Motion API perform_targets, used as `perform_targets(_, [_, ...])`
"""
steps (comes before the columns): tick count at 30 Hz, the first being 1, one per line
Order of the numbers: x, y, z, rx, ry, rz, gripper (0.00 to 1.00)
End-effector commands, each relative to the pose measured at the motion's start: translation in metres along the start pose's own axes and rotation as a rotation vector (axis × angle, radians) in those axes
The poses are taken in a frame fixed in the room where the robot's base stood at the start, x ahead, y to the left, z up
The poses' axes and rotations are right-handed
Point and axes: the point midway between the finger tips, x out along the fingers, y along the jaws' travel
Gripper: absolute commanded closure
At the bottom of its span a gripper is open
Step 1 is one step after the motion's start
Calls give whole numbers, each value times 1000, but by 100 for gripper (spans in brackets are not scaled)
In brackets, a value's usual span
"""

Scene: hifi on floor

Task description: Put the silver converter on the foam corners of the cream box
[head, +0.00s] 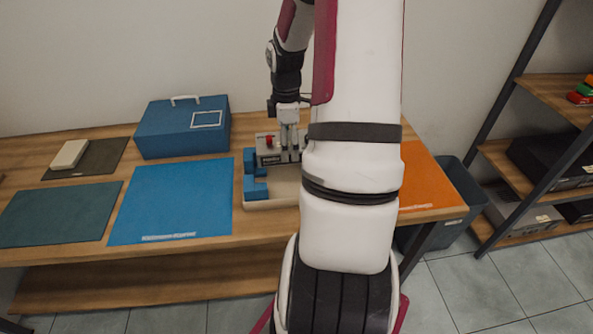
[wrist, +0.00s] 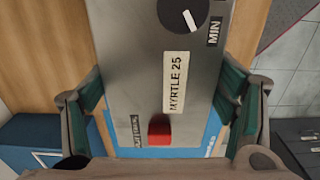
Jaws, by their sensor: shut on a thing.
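My gripper (head: 289,128) is shut on the silver converter (head: 268,149), a grey box with a red knob. In the wrist view the converter (wrist: 147,70) fills the middle, with a black dial, a "MYRTLE 25" label and a red button, between the two fingers of my gripper (wrist: 168,105). The cream box (head: 262,204) stands on the table below it, open at the top. Blue foam corners (head: 256,188) show at its left side. The converter is over the box; I cannot tell whether it touches the foam. My arm hides the box's right part.
A blue case (head: 182,130) with a handle stands at the back left. A blue mat (head: 175,200), a teal mat (head: 58,214) and an orange mat (head: 428,178) lie flat. A cream block (head: 70,154) rests on a dark mat. A bin (head: 455,205) and shelf (head: 505,165) stand right.

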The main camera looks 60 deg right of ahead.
Motion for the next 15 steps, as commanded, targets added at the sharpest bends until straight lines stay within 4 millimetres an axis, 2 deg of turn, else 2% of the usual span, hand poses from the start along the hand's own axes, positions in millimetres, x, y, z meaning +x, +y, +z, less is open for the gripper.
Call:
perform_targets(6, [36, 0, -1, -1, 0, -2, 82])
perform_targets(15, [55, 0, 0, -1, 0, 1, 82])
